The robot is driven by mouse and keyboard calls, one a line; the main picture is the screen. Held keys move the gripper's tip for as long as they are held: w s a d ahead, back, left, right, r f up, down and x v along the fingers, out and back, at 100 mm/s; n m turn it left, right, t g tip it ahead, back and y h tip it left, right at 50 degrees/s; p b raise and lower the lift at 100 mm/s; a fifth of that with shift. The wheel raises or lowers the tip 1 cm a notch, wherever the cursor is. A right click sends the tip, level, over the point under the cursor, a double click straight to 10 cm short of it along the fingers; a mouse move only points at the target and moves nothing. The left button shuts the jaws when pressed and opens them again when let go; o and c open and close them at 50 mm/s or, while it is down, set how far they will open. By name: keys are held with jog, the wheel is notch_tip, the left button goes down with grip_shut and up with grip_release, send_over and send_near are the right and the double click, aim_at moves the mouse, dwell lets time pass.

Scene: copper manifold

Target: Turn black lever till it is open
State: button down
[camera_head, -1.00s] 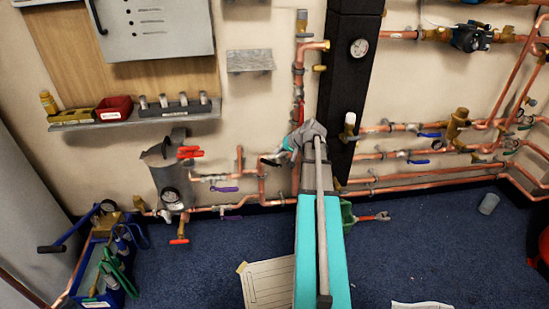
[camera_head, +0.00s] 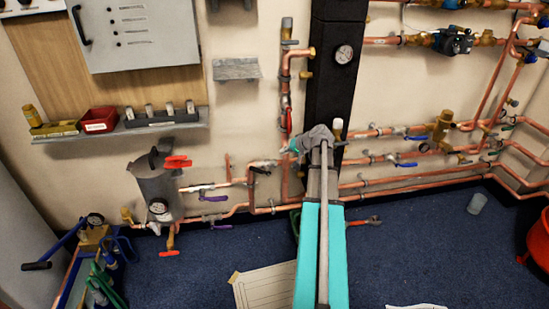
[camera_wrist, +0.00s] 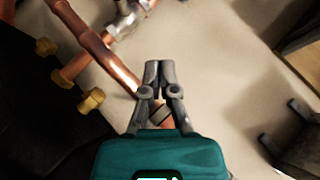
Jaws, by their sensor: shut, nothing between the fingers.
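A small black lever (camera_head: 260,171) sits on a valve in the short horizontal copper pipe at the middle of the wall in the head view. It is small there, and its exact angle is hard to tell. My gripper (camera_head: 286,150) is up and to the right of it, in front of the vertical copper pipe, and apart from the lever. In the wrist view my gripper (camera_wrist: 158,66) has its fingertips together with nothing between them. A silver valve body (camera_wrist: 127,16) shows at the top of that view, beyond the fingertips. I cannot make out the black lever there.
A vertical copper pipe with a red lever (camera_head: 289,120) rises just above my gripper. A black column (camera_head: 333,85) with a gauge stands to the right. Purple-lever valves (camera_head: 213,198) lie to the lower left. Brass fittings (camera_wrist: 90,100) show left in the wrist view.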

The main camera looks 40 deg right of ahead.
jog(key=b, duration=0.7)
send_over(263, 172)
jog(key=d, duration=0.2)
notch_tip(263, 172, down, 7)
jog(key=shift+a+f+b, duration=0.95)
jog(key=shift+a+f, duration=0.05)
jog(key=shift+f, duration=0.05)
jog(key=shift+s+d, duration=0.1)
jog(key=shift+d, duration=0.15)
jog(key=shift+a, duration=0.15)
